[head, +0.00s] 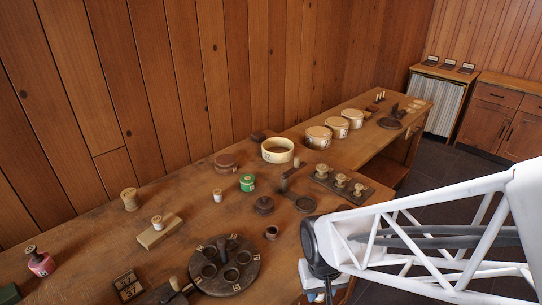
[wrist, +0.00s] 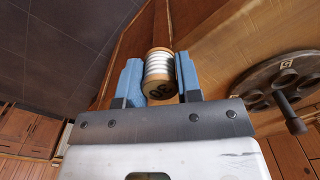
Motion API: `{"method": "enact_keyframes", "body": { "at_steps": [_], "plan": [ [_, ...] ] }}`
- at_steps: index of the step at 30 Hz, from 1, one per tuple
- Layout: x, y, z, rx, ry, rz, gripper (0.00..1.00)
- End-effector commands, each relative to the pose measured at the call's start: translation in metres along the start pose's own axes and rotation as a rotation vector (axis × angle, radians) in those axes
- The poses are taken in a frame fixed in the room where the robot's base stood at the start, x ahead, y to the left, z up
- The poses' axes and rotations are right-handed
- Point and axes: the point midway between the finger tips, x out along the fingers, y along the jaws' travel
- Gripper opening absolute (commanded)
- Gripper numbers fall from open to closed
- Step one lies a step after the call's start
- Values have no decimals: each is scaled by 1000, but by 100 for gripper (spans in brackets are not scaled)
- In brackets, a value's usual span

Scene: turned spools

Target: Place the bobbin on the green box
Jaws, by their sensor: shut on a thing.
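The bobbin (wrist: 159,72), with wooden ends and pale shiny thread, is between the blue fingers of my gripper (wrist: 158,80) in the wrist view. My gripper is shut on it and its marked end faces the camera. In the head view my gripper (head: 318,296) is at the bottom edge, off the front of the table, partly cut off; I cannot make out the bobbin there. A small round green container with a pale label (head: 247,183) stands mid-table, far from my gripper. A dark green thing (head: 9,294) is cut off at the lower left corner.
A dark round plate with holes (head: 225,267) lies near the front edge, also in the wrist view (wrist: 275,82). Around the green container stand a brown lidded pot (head: 227,163), a small pale spool (head: 217,195), a dark pot (head: 264,205) and a cream round box (head: 278,150).

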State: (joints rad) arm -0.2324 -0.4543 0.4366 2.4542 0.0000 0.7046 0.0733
Motion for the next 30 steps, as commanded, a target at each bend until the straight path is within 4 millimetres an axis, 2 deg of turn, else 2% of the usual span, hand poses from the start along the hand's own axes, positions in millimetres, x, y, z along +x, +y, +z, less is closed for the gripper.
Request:
{"method": "enact_keyframes", "body": {
  "at_steps": [8,17,30],
  "plan": [
    [-14,-11,-54,-68,0,0,7],
    [-29,-30,-129,-166,0,0,7],
    [-40,-64,-236,-310,-2,0,7]
  ]
}}
